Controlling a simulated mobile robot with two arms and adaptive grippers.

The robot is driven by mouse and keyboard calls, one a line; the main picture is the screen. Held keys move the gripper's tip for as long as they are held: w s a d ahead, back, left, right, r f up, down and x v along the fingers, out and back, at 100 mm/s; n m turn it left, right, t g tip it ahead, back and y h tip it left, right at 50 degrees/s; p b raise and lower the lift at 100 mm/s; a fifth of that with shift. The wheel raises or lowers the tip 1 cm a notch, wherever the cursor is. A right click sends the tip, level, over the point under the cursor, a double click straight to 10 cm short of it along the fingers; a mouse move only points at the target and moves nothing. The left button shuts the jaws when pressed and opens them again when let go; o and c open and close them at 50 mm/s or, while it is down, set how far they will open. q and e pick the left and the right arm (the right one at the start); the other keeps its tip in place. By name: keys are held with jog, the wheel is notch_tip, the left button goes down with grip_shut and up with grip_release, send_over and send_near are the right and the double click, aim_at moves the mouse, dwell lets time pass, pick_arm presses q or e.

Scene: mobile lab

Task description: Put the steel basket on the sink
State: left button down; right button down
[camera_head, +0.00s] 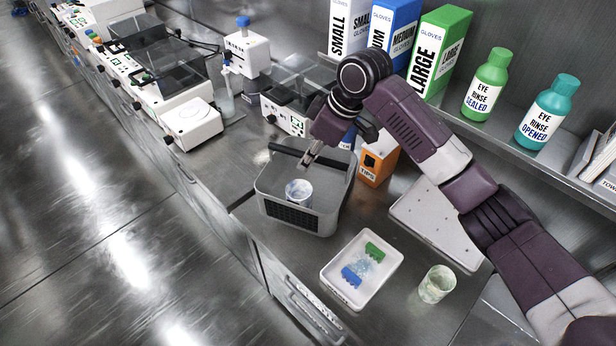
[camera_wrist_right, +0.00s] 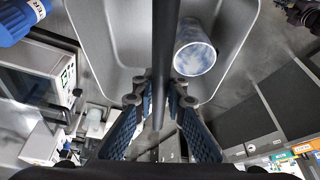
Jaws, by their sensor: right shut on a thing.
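The grey steel basket (camera_head: 295,222) is at the middle of the bench in the head view, with a cup (camera_head: 299,192) inside it. Its dark handle bar (camera_head: 325,161) spans the top. My right gripper (camera_head: 309,158) is shut on this bar. In the right wrist view the bar (camera_wrist_right: 166,45) runs between the fingers (camera_wrist_right: 160,92), with the basket's inside and the cup (camera_wrist_right: 195,52) beyond. I cannot tell whether the basket touches the bench. I cannot make out a sink. My left gripper is not in view.
A white tray (camera_head: 338,292) with green and blue pieces and a cup (camera_head: 436,284) stand in front. A flat pale board (camera_head: 425,212) lies right. An orange tips box (camera_head: 372,168) is close behind the basket. Lab devices (camera_head: 192,122) stand left; glove boxes (camera_head: 440,45) and bottles are on the shelf.

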aim_at(324, 159)
notch_tip(324, 159, down, 7)
jog(key=shift+f+p, duration=0.15)
jog(key=shift+p, duration=0.4)
jog(key=shift+a, duration=0.1)
jog(key=c, duration=2)
grip_release()
jog(key=shift+f, duration=0.15)
jog(key=shift+o, duration=0.2)
jog(key=b+v, duration=0.2)
jog(key=v, duration=1)
jog(key=shift+s, duration=0.15)
